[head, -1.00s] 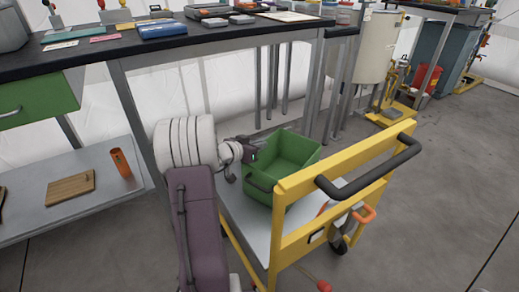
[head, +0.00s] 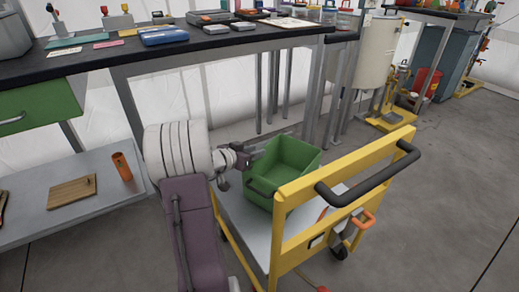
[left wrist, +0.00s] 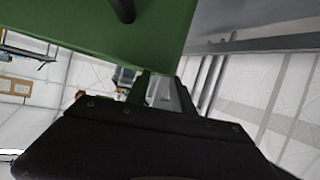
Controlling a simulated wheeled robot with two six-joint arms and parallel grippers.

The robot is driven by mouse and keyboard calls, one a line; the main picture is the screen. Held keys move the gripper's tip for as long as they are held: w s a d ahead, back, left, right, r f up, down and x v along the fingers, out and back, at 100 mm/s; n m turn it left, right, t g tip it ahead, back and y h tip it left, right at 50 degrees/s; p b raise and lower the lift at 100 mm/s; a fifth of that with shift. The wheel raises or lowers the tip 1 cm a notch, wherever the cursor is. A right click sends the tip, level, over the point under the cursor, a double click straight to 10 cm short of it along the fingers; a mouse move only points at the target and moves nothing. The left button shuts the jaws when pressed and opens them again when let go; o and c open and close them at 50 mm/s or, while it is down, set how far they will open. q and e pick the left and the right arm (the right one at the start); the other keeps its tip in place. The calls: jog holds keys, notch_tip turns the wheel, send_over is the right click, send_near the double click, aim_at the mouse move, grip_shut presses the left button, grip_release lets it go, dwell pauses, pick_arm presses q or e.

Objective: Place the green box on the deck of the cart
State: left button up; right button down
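The green box (head: 292,155) stands upright and open-topped over the deck (head: 252,232) of the yellow cart (head: 345,178), and seems to rest on it. Its underside is hidden. A dark handle shows on its near side. My left gripper (head: 247,160) is at the box's left upper edge. In the left wrist view the box's green wall (left wrist: 90,25) fills the top, and the two fingers of my left gripper (left wrist: 163,90) stand apart with background visible between them. Whether they touch the box is not clear. My right gripper is out of view.
The cart's yellow end frame and black push handle (head: 370,185) rise to the right of the box. A black-topped workbench (head: 180,52) with small items is behind. A low grey shelf (head: 110,200) is at left. Grey floor (head: 440,210) is clear at right.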

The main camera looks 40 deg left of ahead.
pick_arm(q)
jog(key=p+v, duration=0.1)
jog(key=v, duration=0.7)
jog(key=shift+s+r+p, duration=0.2)
jog(key=shift+s+p, duration=0.15)
jog(key=shift+p, duration=0.05)
